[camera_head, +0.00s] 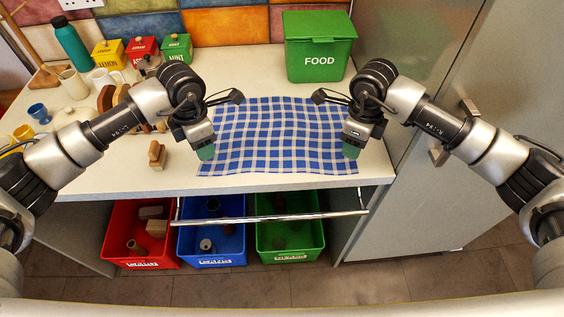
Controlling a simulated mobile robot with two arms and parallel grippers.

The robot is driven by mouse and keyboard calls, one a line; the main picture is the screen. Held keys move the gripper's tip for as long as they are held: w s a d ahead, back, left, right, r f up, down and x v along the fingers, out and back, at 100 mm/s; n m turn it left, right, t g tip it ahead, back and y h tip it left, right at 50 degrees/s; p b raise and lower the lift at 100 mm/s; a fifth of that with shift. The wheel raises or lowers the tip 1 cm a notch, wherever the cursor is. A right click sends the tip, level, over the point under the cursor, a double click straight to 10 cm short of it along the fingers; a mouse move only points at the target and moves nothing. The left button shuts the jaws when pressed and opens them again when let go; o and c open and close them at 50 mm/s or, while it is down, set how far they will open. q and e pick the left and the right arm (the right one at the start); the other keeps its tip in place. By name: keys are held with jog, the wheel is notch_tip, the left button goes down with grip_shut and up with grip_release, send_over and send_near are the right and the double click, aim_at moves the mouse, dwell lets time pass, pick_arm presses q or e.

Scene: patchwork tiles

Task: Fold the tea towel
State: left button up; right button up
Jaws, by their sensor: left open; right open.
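The tea towel (277,134), blue and white checked, lies spread out on the pale counter with gentle ripples. Its front edge is near the counter's front edge. My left gripper (222,124) is open above the towel's left side. My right gripper (335,121) is open above the towel's right side. Both are empty. Each covers part of the towel's side edge. I cannot tell whether any fingertip touches the cloth.
A green FOOD bin (319,45) stands behind the towel. A small wooden block (157,155) is left of it. Tins, jugs and a teal bottle (72,44) crowd the back left. A tall cabinet (463,60) stands right.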

aim_at(209, 171)
pick_arm(q)
jog(key=f, duration=0.2)
jog(key=s+f, duration=0.1)
jog(key=f, duration=0.1)
jog(key=shift+a, duration=0.15)
pick_arm(e)
jog(key=f, duration=0.2)
jog(key=s+f, duration=0.1)
jog(key=shift+a+f, duration=0.2)
jog(key=shift+f, duration=0.2)
pick_arm(q)
jog(key=f, duration=0.3)
jog(key=shift+w, duration=0.3)
pick_arm(e)
jog(key=f, duration=0.3)
jog(key=shift+w+d+f, duration=0.1)
jog(key=shift+w+f, duration=0.05)
jog(key=shift+w, duration=0.05)
pick_arm(q)
jog(key=shift+s+f, duration=0.1)
pick_arm(e)
jog(key=shift+s, duration=0.1)
pick_arm(q)
jog(key=shift+f, duration=0.2)
pick_arm(e)
jog(key=shift+f, duration=0.25)
jog(key=shift+r, duration=0.1)
